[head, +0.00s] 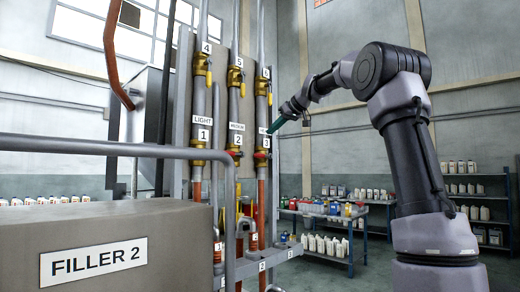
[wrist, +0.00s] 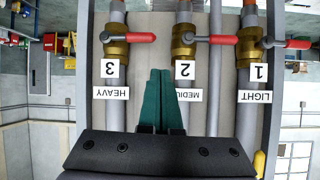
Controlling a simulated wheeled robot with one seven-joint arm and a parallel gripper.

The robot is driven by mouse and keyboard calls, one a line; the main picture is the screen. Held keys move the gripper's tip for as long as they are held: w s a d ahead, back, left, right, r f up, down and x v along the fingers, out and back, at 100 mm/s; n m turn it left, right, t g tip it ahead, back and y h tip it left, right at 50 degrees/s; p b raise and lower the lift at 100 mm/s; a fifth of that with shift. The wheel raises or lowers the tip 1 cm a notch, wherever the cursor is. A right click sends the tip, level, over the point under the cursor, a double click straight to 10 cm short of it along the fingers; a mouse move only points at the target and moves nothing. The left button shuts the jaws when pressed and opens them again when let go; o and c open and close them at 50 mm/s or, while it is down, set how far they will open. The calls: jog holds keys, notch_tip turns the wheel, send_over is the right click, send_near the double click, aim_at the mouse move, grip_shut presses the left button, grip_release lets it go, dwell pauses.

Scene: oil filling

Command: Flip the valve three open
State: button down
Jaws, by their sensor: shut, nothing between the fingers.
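Valve three is a brass valve (wrist: 116,46) with a red lever (wrist: 138,38) on a grey vertical pipe, above its "3" and "HEAVY" labels (wrist: 110,80) in the upside-down wrist view. Its lever points sideways, across the pipe, toward valve two. In the head view valve three (head: 261,156) is on the rightmost pipe, just below its "3" label. My gripper (wrist: 159,72) has green fingers that are shut and empty. They point at the panel between pipes three and two, apart from the lever in the wrist picture. In the head view my gripper (head: 273,127) is beside the "3" label.
Valve two (wrist: 184,42) and valve one (wrist: 250,46) also have red levers lying crosswise, close by. Yellow-handled upper valves (head: 235,75) sit above on the same pipes. A grey railing and the FILLER 2 box (head: 170,225) stand in front. Shelves with bottles (head: 335,225) stand behind.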

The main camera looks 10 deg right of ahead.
jog(key=shift+n+y, duration=0.5)
jog(key=shift+n, duration=0.1)
jog(key=w, duration=0.1)
jog(key=w+d+r, duration=0.2)
jog(key=w, duration=0.1)
jog(key=shift+d, duration=0.1)
send_over(263, 156)
jog(key=a, duration=0.2)
jog(key=f, duration=0.4)
jog(key=shift+s+d+f, duration=0.25)
jog(key=shift+s+f, duration=0.05)
jog(key=shift+s, duration=0.05)
jog(key=shift+s+d+f, duration=0.15)
jog(key=shift+s+f, duration=0.05)
jog(key=shift+f, duration=0.7)
jog(key=shift+s+d+f, duration=0.15)
jog(key=shift+s+f, duration=0.05)
jog(key=shift+f, duration=0.7)
